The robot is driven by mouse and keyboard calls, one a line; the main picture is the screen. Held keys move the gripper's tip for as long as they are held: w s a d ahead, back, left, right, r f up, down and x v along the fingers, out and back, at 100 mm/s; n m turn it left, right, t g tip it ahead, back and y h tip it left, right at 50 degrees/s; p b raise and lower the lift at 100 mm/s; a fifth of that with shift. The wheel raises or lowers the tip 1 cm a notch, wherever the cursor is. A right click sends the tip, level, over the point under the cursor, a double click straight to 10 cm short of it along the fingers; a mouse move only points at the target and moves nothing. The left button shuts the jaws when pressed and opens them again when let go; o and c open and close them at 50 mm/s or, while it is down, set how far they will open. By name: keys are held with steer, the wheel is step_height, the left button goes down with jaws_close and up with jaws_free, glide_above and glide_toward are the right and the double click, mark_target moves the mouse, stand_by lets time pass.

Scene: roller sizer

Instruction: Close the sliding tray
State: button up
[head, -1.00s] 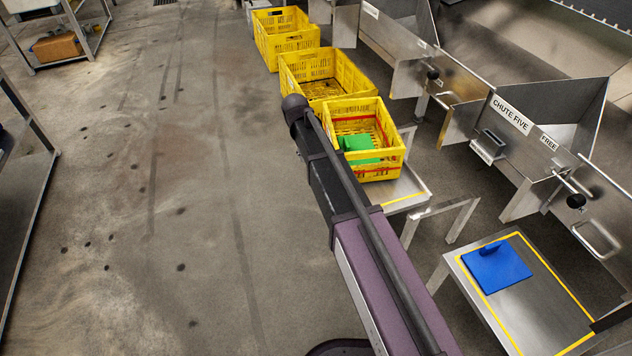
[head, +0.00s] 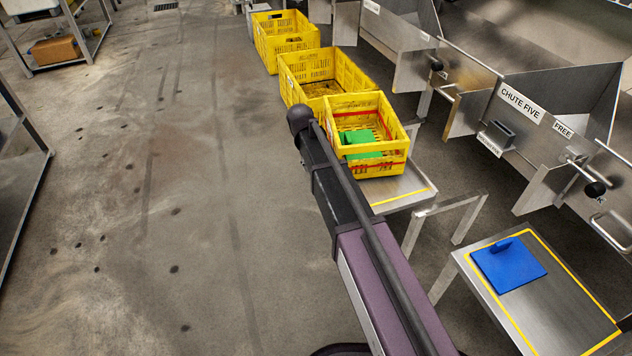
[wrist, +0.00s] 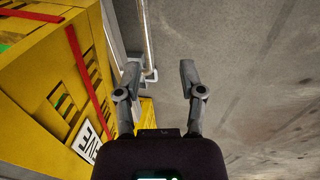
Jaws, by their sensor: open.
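No part is plainly marked as the sliding tray, and I cannot tell which one it is. A flat metal platform (head: 399,188) with a yellow line bears a yellow crate (head: 372,174) banded in red, with green items inside. Nearer, a metal table (head: 545,312) outlined in yellow bears a blue plate with an upright grip (head: 508,266). My gripper (wrist: 160,72) is open and empty in the wrist view, its fingers apart over grey floor. A yellow crate with a red band (wrist: 45,85) is close on its left. In the head view I cannot make out the fingers.
Metal chutes line the right side, one labelled CHUTE FIVE (head: 520,103) with a FREE sign (head: 563,129) and a black-knobbed lever (head: 594,188). More yellow crates (head: 286,45) stand behind. Racks (head: 60,48) stand at left. The floor (head: 180,190) between is open.

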steer(key=shift+w+d+f+b, duration=0.1)
steer(key=shift+d+f+b, duration=0.05)
steer(key=shift+f+b, duration=0.8)
steer(key=shift+w+d+f+b, duration=0.1)
steer(key=shift+d+f+b, duration=0.1)
steer(key=shift+f+b, duration=0.75)
steer(key=shift+d+f+b, duration=0.15)
steer(key=shift+f+b, duration=0.7)
steer(key=shift+f, duration=0.2)
jaws_close()
steer(key=shift+s+r, duration=0.1)
